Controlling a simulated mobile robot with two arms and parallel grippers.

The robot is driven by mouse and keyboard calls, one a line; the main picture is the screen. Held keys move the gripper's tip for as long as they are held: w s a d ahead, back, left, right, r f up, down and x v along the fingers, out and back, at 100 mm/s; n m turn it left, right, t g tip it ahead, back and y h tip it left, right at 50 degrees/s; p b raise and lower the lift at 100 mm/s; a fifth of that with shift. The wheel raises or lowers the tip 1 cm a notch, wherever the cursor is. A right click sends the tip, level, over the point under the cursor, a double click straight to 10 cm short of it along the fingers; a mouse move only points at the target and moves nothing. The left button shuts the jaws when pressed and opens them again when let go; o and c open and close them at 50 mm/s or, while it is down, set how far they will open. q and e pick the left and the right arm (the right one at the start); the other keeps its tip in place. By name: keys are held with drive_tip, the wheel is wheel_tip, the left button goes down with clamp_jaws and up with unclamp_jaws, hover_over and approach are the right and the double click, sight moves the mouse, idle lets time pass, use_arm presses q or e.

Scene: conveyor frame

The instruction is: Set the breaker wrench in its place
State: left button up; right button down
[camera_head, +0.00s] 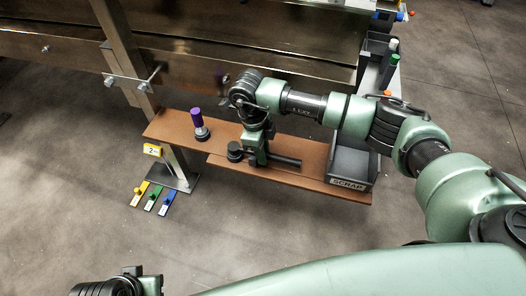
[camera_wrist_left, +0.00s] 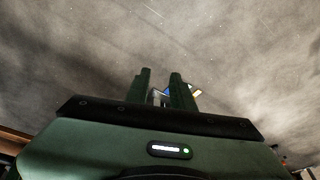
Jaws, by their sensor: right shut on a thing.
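My right gripper (camera_head: 257,155) is low over the brown shelf board (camera_head: 222,148). It is shut on a dark bar-like tool (camera_head: 286,161), which seems to be the breaker wrench and sticks out to the right. A dark round piece (camera_head: 235,151) shows just left of the fingers; I cannot tell whether it belongs to the tool or to the board. I also cannot tell whether the tool touches the board. My left gripper (camera_wrist_left: 159,88) has its fingers apart and empty, above the floor.
A purple-handled tool (camera_head: 197,118) stands upright on the board, left of my right gripper. A grey bin (camera_head: 352,165) sits at the board's right end. Yellow, green and blue tags (camera_head: 152,198) lie by the steel post's foot. A metal conveyor frame (camera_head: 200,50) stands behind.

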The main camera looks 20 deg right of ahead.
use_arm(q)
drive_tip(key=shift+r, duration=0.15)
drive_tip(key=shift+w, duration=0.15)
use_arm(e)
drive_tip(key=c, duration=1.2)
unclamp_jaws()
drive_tip(key=r, duration=0.5)
drive_tip(key=a+r+p, duration=0.1)
drive_tip(key=r, duration=0.1)
drive_tip(key=shift+w+r, duration=0.3)
drive_tip(key=shift+r, duration=0.05)
use_arm(q)
drive_tip(key=x, duration=0.4)
drive_tip(key=shift+f, duration=0.25)
